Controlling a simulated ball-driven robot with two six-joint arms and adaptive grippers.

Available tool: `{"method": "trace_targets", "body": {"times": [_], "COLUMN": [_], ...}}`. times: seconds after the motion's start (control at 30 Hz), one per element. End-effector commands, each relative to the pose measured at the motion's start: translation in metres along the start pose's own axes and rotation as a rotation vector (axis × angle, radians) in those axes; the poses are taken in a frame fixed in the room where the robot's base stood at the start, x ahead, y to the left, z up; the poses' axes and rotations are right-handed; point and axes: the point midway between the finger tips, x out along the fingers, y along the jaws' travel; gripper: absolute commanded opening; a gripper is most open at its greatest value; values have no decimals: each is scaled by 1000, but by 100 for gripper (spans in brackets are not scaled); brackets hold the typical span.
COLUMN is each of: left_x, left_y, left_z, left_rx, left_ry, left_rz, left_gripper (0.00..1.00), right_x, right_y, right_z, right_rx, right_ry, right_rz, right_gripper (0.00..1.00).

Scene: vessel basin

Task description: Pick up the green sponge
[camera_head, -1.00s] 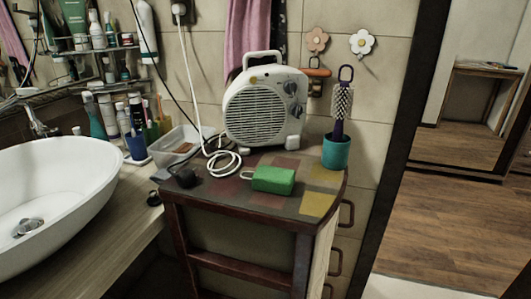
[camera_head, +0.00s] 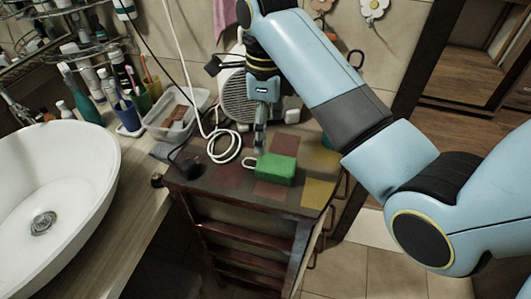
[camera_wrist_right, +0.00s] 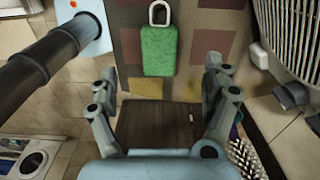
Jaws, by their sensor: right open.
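The green sponge (camera_head: 275,169) lies on the tiled top of the small wooden cabinet (camera_head: 240,194), near its front edge. It has a pale loop at one end. My right gripper (camera_head: 261,138) points down just behind and above the sponge, apart from it. In the right wrist view the sponge (camera_wrist_right: 158,50) shows ahead, between the two spread fingers of the empty, open right gripper (camera_wrist_right: 160,76). My left gripper is in neither view.
A white fan heater (camera_head: 236,98) stands behind, partly hidden by my right arm. A coiled white cable (camera_head: 226,148) lies left of the sponge. A clear tray (camera_head: 177,115) and the white basin (camera_head: 65,185) are further left. A hairbrush (camera_wrist_right: 245,158) shows in the wrist view.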

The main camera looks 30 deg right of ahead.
Motion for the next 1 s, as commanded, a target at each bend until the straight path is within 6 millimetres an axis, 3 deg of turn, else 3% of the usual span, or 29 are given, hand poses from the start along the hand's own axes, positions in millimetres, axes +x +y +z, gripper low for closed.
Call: {"method": "trace_targets", "body": {"times": [0.07, 0.4, 0.57, 0.77, 1.0], "left_x": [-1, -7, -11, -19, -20], "left_y": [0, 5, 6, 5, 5], "left_z": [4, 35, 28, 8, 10], "left_rx": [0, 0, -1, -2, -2], "left_ry": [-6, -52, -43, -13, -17], "left_rz": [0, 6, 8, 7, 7], "left_gripper": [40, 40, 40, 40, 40], "right_x": [1, 49, 62, 93, 106], "right_y": [-1, -1, 0, 0, 0], "right_z": [3, 2, 0, -4, -4], "right_rx": [43, 54, 53, 53, 54], "right_ry": [4, 4, 7, 5, 3], "right_rz": [7, 8, 9, 8, 5], "right_gripper": [83, 83, 83, 83, 83]}}
